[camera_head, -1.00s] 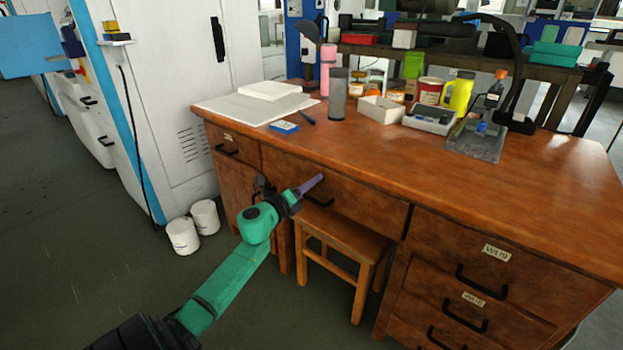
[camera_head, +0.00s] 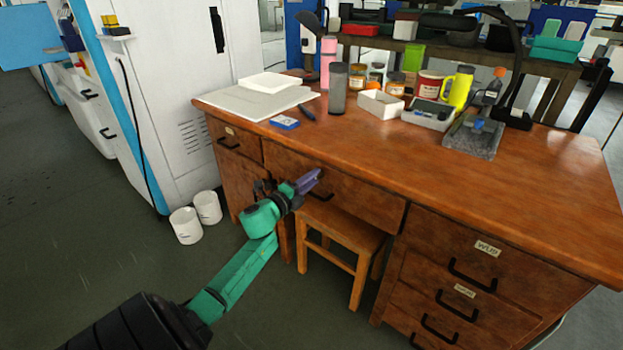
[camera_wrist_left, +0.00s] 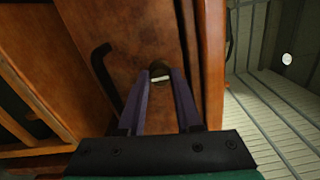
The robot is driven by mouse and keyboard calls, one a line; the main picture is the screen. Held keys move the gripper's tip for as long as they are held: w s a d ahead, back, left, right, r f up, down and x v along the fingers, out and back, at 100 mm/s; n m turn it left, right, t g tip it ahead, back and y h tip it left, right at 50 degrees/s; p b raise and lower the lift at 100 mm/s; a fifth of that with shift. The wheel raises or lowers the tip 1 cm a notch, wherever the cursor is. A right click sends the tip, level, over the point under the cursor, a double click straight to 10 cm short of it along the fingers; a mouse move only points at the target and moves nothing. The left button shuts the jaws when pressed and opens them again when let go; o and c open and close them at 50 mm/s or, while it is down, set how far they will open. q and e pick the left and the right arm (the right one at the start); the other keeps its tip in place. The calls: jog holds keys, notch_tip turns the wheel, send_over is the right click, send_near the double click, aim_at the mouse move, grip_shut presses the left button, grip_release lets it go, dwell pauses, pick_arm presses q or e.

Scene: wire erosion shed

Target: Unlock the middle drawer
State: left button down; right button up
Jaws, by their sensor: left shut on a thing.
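The middle drawer (camera_head: 370,199) is the wide wooden drawer under the desk top, above the stool, and it looks closed. Its black handle (camera_head: 324,197) also shows in the left wrist view (camera_wrist_left: 103,75). My left gripper (camera_head: 314,180) has its purple fingers right at the drawer front. In the left wrist view, the fingertips (camera_wrist_left: 162,78) are at a round brass lock (camera_wrist_left: 158,68), beside the handle. The gripper is shut on a small pale piece, seemingly the key (camera_wrist_left: 160,79), mostly hidden between fingers and lock. My right gripper is out of view.
A wooden stool (camera_head: 343,237) stands below the drawer. Labelled drawers (camera_head: 475,262) are on the right of the desk. A white cabinet (camera_head: 160,100) and two white pots (camera_head: 186,226) are at the left. The desk's front right top is clear.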

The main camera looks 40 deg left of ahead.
pick_arm(q)
jog(key=c, duration=0.6)
grip_release()
jog(key=s+p, duration=0.1)
jog(key=s, duration=1.3)
jog(key=shift+s+d+p, duration=0.15)
jog(key=shift+s+p, duration=0.15)
jog(key=shift+p, duration=0.1)
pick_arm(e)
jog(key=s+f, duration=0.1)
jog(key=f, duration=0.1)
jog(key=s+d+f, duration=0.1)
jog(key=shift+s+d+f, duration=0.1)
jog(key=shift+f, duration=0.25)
pick_arm(q)
jog(key=shift+f, duration=0.1)
